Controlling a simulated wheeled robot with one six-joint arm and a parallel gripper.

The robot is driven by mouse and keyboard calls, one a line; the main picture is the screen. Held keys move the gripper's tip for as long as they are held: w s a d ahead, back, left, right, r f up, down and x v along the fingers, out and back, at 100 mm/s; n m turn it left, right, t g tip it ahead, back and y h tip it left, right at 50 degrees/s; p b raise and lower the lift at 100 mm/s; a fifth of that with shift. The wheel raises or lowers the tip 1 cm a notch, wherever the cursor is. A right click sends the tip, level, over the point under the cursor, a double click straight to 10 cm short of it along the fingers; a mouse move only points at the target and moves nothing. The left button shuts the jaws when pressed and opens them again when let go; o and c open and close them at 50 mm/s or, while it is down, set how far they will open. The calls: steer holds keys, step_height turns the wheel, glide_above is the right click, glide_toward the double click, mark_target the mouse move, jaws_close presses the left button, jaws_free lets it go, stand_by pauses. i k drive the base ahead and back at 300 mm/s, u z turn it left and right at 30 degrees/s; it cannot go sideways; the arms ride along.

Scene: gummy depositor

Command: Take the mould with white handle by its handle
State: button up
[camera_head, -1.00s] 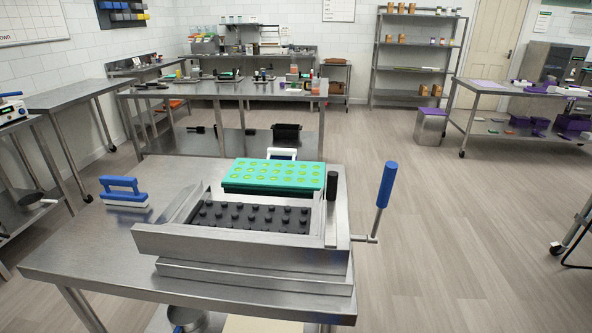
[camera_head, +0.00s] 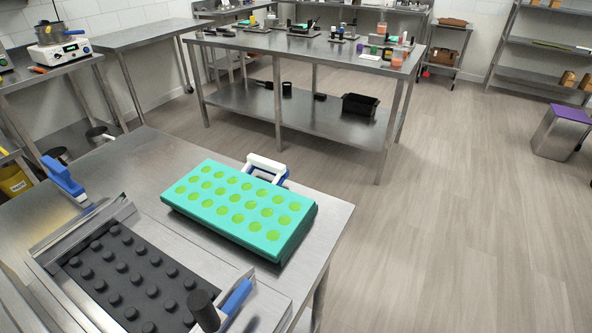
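The teal mould (camera_head: 236,202) with rows of round green-yellow cavities lies on the near steel table, past the depositor. Its white handle (camera_head: 266,165) stands up at the mould's far edge, with blue parts beside it; the mould hides the handle's lower part. My gripper is not in view, so I cannot tell how it stands.
The depositor (camera_head: 58,236) with a black studded plate (camera_head: 128,284) fills the lower left. A blue-handled tool (camera_head: 64,178) stands at its far left; a blue crank handle (camera_head: 237,298) is at the bottom. Open floor (camera_head: 440,240) lies right of the table.

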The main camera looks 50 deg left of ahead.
mark_target(264, 217)
steer(key=i, duration=2.1)
steer(key=u, duration=3.5)
steer(key=i, duration=0.5)
steer(key=z, duration=0.05)
